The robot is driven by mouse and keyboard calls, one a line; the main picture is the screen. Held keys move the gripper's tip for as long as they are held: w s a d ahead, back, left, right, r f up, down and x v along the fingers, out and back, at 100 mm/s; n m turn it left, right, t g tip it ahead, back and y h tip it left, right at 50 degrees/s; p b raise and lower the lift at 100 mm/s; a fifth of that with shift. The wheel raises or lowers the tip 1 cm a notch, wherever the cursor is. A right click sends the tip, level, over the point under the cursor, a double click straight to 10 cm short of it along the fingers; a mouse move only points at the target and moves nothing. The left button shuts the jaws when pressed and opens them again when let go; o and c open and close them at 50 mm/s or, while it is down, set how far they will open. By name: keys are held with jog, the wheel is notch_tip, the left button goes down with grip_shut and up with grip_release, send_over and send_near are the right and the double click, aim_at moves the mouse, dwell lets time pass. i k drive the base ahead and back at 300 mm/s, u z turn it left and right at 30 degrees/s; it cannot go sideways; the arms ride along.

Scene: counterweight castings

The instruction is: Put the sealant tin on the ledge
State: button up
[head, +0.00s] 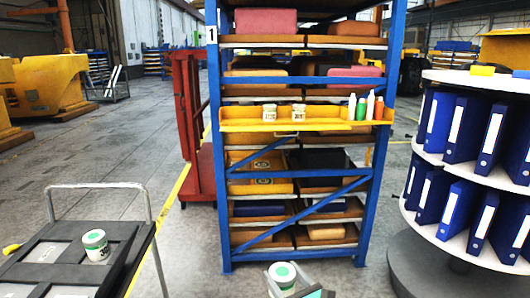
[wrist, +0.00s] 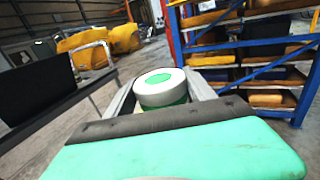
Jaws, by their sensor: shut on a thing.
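My gripper (head: 285,283) is shut on a sealant tin, a white tin (head: 283,271) with a green spot on its lid, at the bottom middle of the head view. The tin also shows between the fingers in the wrist view (wrist: 160,88). The yellow ledge (head: 230,121) runs across the front of the blue rack, beyond and above my gripper. Two similar tins, a left one (head: 269,112) and a right one (head: 298,113), stand on it. Green, white and orange bottles (head: 362,108) stand at its right end. Another similar tin (head: 95,245) stands on the cart at left.
The grey cart (head: 125,255) with a raised handle is at the left. A red trolley (head: 188,130) stands left of the blue rack (head: 222,200). A round white shelf unit (head: 450,165) with blue binders is at right. The ledge is bare between the right tin and the bottles.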

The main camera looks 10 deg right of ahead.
aim_at(321, 120)
jog(key=u, duration=0.15)
jog(key=i, duration=1.7)
jog(key=z, duration=0.2)
